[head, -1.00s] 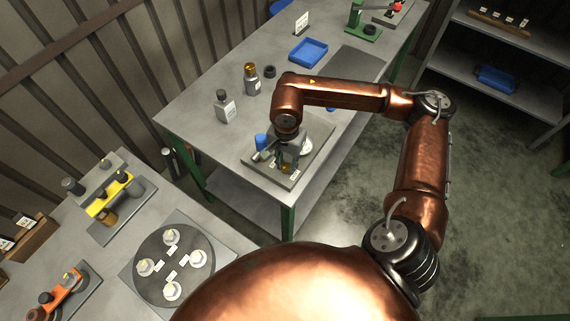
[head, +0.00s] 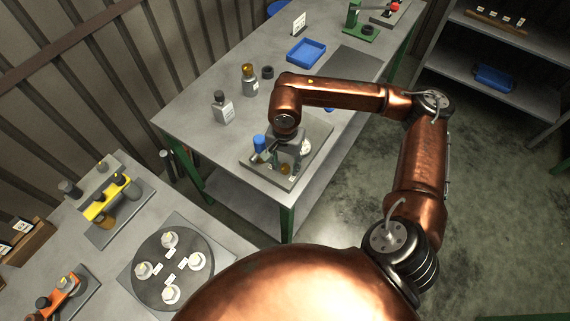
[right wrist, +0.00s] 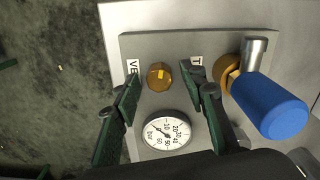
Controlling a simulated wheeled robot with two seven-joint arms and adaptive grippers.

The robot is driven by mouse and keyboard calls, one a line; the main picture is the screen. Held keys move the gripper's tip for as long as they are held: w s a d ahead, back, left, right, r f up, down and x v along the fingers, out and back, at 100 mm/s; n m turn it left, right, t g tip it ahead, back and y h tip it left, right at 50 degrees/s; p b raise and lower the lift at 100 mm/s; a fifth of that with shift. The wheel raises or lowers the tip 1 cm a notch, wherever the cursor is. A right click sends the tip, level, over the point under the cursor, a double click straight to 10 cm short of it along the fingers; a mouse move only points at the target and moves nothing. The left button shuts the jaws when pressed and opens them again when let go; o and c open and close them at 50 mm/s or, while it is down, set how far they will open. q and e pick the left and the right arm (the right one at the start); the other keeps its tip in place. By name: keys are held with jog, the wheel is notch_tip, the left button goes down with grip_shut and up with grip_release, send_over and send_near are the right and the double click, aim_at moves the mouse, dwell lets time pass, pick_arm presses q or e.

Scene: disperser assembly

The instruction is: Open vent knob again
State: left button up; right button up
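The vent knob (right wrist: 159,76) is a brass, many-sided knob with a small yellow mark, on a grey panel (right wrist: 220,42) beside a label partly hidden by a finger. My right gripper (right wrist: 162,77) is open, with one green finger on each side of the knob. A gap shows on both sides; I cannot tell how deep the tips reach. In the head view my right gripper (head: 282,156) is over the panel on the far table. My left gripper is not in view.
A pressure gauge (right wrist: 167,133) sits just below the knob, between the fingers. A blue-handled valve (right wrist: 268,105) stands close to the right finger.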

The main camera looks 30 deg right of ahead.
aim_at(285, 167)
jog(key=shift+r, duration=0.1)
notch_tip(285, 167, up, 12)
dwell(0.6)
dwell(0.4)
